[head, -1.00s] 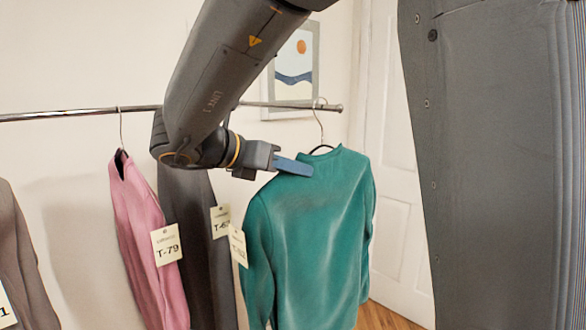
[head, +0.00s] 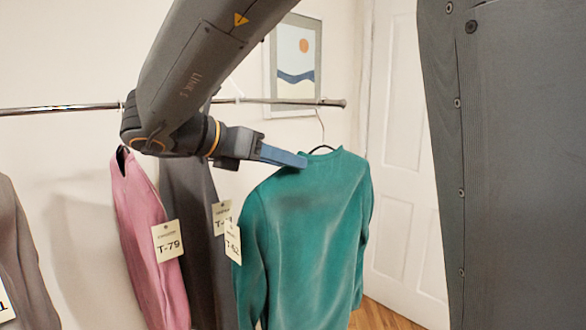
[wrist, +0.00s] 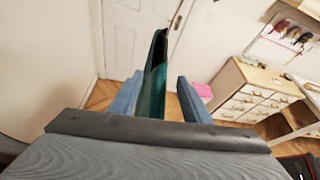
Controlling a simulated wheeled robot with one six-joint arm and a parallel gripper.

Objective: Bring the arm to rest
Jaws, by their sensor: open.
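My gripper (head: 285,156) is in front of the top left of a teal sweater (head: 308,225) in the head view. The sweater hangs from a hanger on the metal rail (head: 60,109). In the wrist view my gripper (wrist: 158,95) is open, its two blue fingers apart. The teal sweater (wrist: 154,80) shows edge-on between and beyond them. I cannot tell whether the fingers touch it. My arm comes down from the top of the head view and hides part of the rail.
A pink garment (head: 145,235) tagged T-79 and a dark grey garment (head: 195,200) hang left of the sweater. A brown garment (head: 22,265) is at far left. A white door (head: 400,190) is behind. A drawer cabinet (wrist: 250,90) stands right in the wrist view.

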